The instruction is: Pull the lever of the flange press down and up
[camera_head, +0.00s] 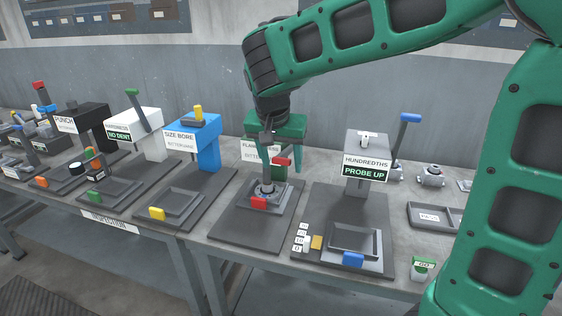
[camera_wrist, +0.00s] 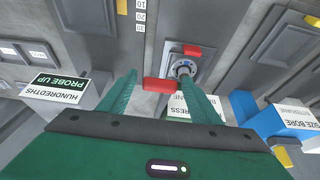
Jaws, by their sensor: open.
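The flange press (camera_head: 256,151) stands at the middle of the bench, partly hidden by my arm and hand. Its lever has a red handle (camera_head: 282,161), which also shows in the wrist view (camera_wrist: 161,85). A grey round flange (camera_head: 267,188) sits in the fixture below, with a red block at the fixture's front. My gripper (camera_wrist: 160,76) is open above the press, its two green fingers pointing down. In the wrist view the red handle appears between the fingers, with gaps at both sides. I cannot tell whether it is at fingertip depth.
The blue size bore station (camera_head: 208,150) stands close on the left. The hundredths gauge (camera_head: 366,165), reading PROBE UP, stands on the right with a blue-tipped lever (camera_head: 410,118). A dark tray (camera_head: 424,228) lies further right. The bench front edge is near.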

